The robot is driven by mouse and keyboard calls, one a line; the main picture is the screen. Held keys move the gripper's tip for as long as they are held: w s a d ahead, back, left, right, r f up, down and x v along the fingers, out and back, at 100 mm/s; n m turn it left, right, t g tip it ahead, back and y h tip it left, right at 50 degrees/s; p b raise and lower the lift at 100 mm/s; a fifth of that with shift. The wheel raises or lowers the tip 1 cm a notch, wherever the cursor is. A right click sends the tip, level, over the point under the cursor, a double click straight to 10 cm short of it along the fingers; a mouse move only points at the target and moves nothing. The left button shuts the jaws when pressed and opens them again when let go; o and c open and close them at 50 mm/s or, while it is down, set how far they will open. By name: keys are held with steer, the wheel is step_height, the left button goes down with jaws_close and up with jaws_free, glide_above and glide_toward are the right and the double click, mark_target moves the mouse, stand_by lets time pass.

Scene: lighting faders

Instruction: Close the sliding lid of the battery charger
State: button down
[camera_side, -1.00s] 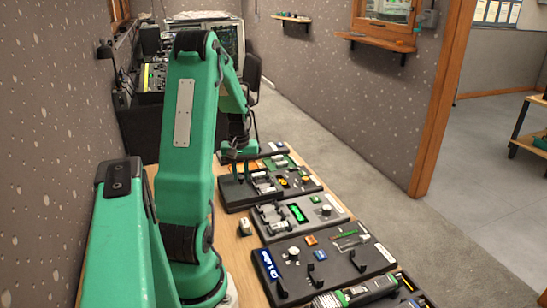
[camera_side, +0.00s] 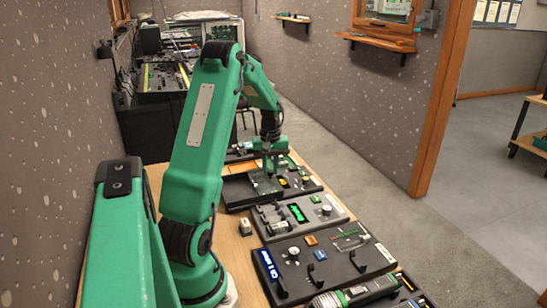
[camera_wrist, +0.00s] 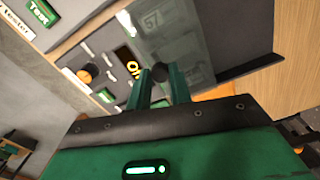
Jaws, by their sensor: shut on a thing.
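The battery charger (camera_side: 236,203) is a dark panel on the bench, below my gripper. Its sliding lid (camera_wrist: 178,35) is a see-through grey-green pane in the wrist view, with faint raised shapes under it. A small dark knob (camera_wrist: 159,72) stands at the lid's near end. My gripper (camera_wrist: 160,84) is shut on this knob, one green finger on each side. The batteries cannot be made out now.
A small pale block (camera_side: 245,227) stands on the wooden bench.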

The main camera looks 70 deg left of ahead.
mark_target(272, 171)
steer(key=c, duration=1.3)
jaws_free()
steer(key=shift+w, duration=0.35)
steer(key=shift+o, duration=0.2)
steer(key=shift+s, duration=0.1)
steer(key=shift+r, duration=0.15)
steer(key=shift+r, duration=3.8)
